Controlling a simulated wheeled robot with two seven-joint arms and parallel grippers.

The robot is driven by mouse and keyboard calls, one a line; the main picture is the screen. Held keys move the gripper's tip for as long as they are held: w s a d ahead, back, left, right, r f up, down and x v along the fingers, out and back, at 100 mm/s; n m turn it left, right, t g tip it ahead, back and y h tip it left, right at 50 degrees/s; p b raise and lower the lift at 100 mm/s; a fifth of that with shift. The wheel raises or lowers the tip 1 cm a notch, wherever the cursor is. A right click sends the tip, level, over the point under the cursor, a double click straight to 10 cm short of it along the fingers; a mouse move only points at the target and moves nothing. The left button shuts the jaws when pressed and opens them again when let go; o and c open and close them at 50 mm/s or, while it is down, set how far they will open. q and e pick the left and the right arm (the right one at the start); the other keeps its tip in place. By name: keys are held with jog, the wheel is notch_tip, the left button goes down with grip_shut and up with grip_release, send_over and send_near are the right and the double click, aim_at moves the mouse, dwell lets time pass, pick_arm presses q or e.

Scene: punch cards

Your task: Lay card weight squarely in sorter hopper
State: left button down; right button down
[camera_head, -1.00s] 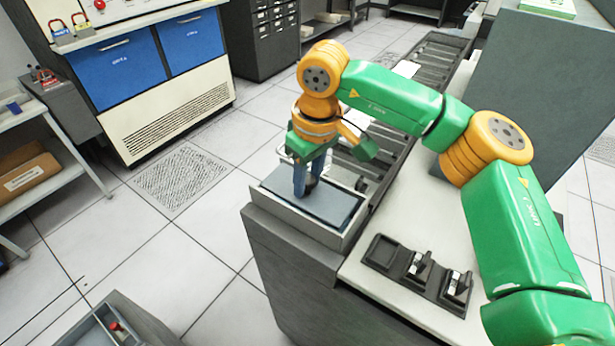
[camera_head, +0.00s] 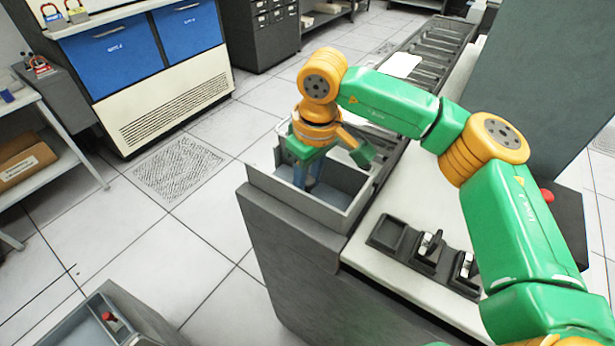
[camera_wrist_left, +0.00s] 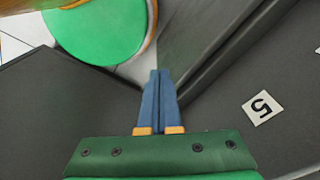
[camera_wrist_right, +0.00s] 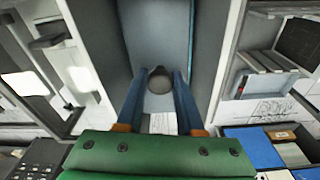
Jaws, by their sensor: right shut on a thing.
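The sorter hopper (camera_head: 292,206) is a grey open box at the near end of the sorter. The card weight (camera_head: 342,186) is a flat blue-grey plate with a round knob, low between the hopper walls. My right gripper (camera_head: 307,182) reaches down into the hopper and is shut on the knob. The right wrist view shows the knob (camera_wrist_right: 160,80) between the fingers and the plate (camera_wrist_right: 155,25) running along the walls. The plate's underside and far corners are hidden. My left gripper (camera_wrist_left: 157,75) is shut and empty, in its own wrist view only.
A black holder (camera_head: 425,255) with metal-topped pieces sits on the pale counter beside the hopper. The sorter's row of pockets (camera_head: 435,55) runs away behind. A grey bin (camera_head: 85,325) with a red knob stands at lower left. Floor between is clear.

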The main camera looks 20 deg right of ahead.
aim_at(311, 183)
jog(key=shift+c, duration=2.3)
grip_release()
jog(key=r, duration=0.4)
jog(key=s+r, duration=0.1)
jog(key=r, duration=0.2)
jog(key=shift+d+r+b, duration=0.1)
jog(key=shift+d+b, duration=0.1)
jog(key=shift+b, duration=0.2)
